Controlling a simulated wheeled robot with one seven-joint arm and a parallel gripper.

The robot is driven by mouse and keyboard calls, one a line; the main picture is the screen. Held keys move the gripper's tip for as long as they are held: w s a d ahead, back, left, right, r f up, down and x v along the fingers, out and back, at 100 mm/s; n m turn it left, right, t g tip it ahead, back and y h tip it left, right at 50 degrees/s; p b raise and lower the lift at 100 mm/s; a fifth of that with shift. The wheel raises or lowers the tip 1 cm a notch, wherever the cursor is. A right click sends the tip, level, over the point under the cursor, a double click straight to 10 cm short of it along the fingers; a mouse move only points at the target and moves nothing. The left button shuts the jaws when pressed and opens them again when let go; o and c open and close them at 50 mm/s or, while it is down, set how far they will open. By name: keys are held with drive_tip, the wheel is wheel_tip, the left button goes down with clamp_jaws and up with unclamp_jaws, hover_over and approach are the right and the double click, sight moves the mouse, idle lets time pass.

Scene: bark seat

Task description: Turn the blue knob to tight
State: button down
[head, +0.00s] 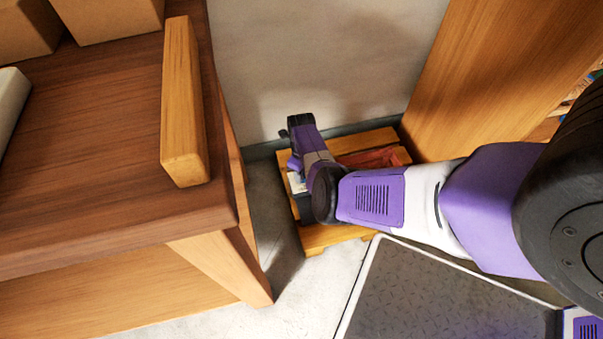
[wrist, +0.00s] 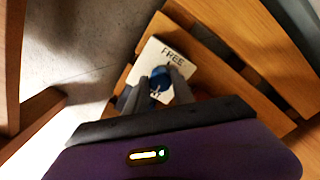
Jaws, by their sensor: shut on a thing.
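The blue knob (wrist: 160,82) sits on a white plate (wrist: 150,50) in the wrist view, with the word FREE printed beyond the knob. Other marks on the plate are partly hidden by my fingers. My gripper (wrist: 159,88) is around the knob, shut on it with one finger on each side. In the head view my arm reaches down to the low wooden seat (head: 322,237). A sliver of the white plate shows there beside my wrist (head: 297,182), while the knob is hidden.
A wooden table (head: 110,140) with a raised wooden bar (head: 183,110) stands at the left. A tall wooden panel (head: 480,75) rises at the right. A pale wall (head: 320,55) is behind the seat. A reddish object (head: 372,158) lies on the seat.

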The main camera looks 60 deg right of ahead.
drive_tip(key=shift+m, duration=0.8)
drive_tip(key=c, duration=1.1)
unclamp_jaws()
wheel_tip(320, 180, up, 8)
drive_tip(key=p, duration=0.4)
drive_tip(key=shift+p, duration=0.4)
drive_tip(key=shift+f, duration=0.1)
